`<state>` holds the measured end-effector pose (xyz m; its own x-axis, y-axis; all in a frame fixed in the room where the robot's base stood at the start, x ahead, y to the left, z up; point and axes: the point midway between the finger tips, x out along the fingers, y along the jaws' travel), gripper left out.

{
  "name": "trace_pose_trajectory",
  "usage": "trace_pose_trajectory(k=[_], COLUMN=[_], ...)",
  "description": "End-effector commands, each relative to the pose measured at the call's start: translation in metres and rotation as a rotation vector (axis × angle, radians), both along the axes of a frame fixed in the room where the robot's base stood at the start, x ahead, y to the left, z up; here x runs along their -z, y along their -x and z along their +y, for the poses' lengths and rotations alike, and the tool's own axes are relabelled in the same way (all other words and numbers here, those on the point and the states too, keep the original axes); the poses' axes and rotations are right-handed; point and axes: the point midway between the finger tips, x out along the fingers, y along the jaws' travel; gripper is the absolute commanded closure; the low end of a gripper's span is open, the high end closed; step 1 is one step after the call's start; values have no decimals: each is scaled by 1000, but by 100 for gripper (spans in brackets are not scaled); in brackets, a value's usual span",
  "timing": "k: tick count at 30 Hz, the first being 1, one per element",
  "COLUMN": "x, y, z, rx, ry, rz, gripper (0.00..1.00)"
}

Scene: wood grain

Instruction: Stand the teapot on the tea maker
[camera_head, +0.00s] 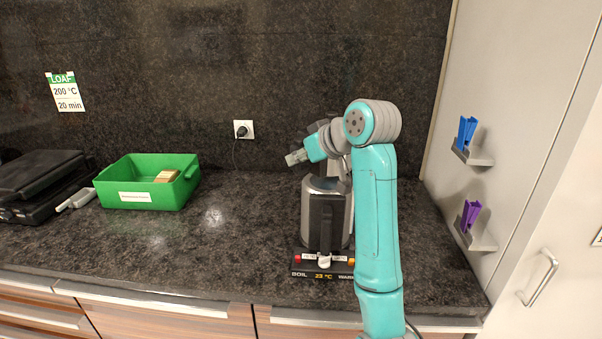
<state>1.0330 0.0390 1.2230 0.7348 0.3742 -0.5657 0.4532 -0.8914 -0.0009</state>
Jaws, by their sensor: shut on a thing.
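The tea maker (308,215) stands at the right of the counter. It is a steel vessel with a dark upright handle on a black base marked BOIL, 23 °C and WARM. My arm bends over it from the front right. My gripper (296,157) shows as a grey end left of the teal wrist, above the tea maker's upper left. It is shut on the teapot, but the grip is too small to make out. The teapot is largely hidden behind my wrist and arm, so its tilt and any contact with the tea maker cannot be told.
A green bin (150,202) with a tan item (166,176) stands at the left, beside a black appliance (40,180). A socket (243,129) with a plug is on the wall. Blue (466,132) and purple (470,215) clips sit on right-hand shelves. The counter between bin and tea maker is clear.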

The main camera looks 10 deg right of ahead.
Motion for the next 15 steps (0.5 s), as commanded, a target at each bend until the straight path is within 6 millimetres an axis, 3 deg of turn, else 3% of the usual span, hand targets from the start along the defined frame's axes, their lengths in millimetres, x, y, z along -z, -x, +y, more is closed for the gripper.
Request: trace_pose_trajectory(k=[15], x=[40], y=[0], z=[0], rx=[1], ry=[1], rz=[-5], gripper=[100])
